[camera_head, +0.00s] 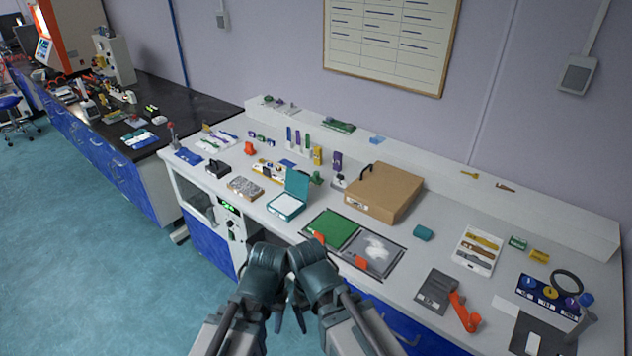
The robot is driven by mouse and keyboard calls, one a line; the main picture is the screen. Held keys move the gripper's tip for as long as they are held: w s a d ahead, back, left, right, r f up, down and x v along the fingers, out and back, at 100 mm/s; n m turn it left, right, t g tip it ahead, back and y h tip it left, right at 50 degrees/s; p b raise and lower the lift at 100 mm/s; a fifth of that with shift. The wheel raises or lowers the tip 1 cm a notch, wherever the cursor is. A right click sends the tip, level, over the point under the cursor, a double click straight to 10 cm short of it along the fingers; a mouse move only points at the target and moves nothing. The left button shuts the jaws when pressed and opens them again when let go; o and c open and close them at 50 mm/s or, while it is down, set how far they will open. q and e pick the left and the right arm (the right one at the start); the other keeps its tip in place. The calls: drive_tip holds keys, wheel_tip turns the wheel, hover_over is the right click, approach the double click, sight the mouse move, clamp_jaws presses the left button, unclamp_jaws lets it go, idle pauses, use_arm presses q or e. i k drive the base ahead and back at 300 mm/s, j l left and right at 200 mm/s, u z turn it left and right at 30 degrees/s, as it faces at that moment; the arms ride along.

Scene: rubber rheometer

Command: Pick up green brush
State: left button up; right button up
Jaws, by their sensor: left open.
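I cannot make out a green brush for certain. Small green items on the white bench are a green piece (316,178) beside the yellow and purple upright pieces, and a flat green item (339,126) on the raised back ledge. My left gripper (279,315) is open, low in front of the bench's front edge, apart from these items. My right gripper (301,315) is close beside it; its fingers are small and dark, and I cannot tell their opening. Neither gripper appears to hold anything.
A green mat (334,229) and a grey tray with white powder (374,252) lie near the front edge. Behind are an open teal box (287,204) and a large brown case (383,192). A grey device with an orange handle (437,290) stands at right.

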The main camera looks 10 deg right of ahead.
sight(315, 179)
drive_tip(key=i+j+z, duration=0.1)
drive_tip(key=i+j, duration=0.3)
drive_tip(key=i, duration=0.3)
drive_tip(key=i+j+z, duration=0.1)
drive_tip(key=i+j, duration=0.35)
drive_tip(key=i, duration=0.2)
drive_tip(key=i+j, duration=0.5)
drive_tip(key=i, duration=0.2)
drive_tip(key=l+z, duration=0.05)
